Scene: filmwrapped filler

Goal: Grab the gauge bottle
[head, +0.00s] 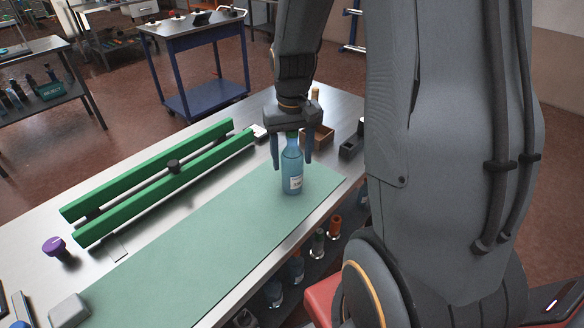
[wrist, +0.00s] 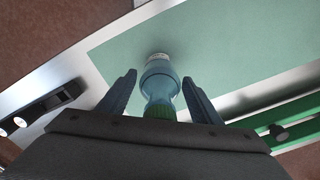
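The gauge bottle (head: 292,172) is blue and clear with a white label. It stands upright on the green mat (head: 215,232) near the mat's far right end. My gripper (head: 291,160) points down over it, one finger on each side of the bottle's upper part. In the wrist view, the bottle (wrist: 160,82) with its green cap (wrist: 159,112) sits between the two fingers of my gripper (wrist: 163,82). Gaps show on both sides, so the fingers are open and apart from it. The cap is partly hidden by my gripper in the head view.
A green double-rail fixture (head: 160,187) lies along the far side of the metal bench. A wooden box (head: 318,137) and a dark block (head: 351,146) stand behind the bottle. A purple knob (head: 54,247) is at the left. Bottles stand on a shelf below.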

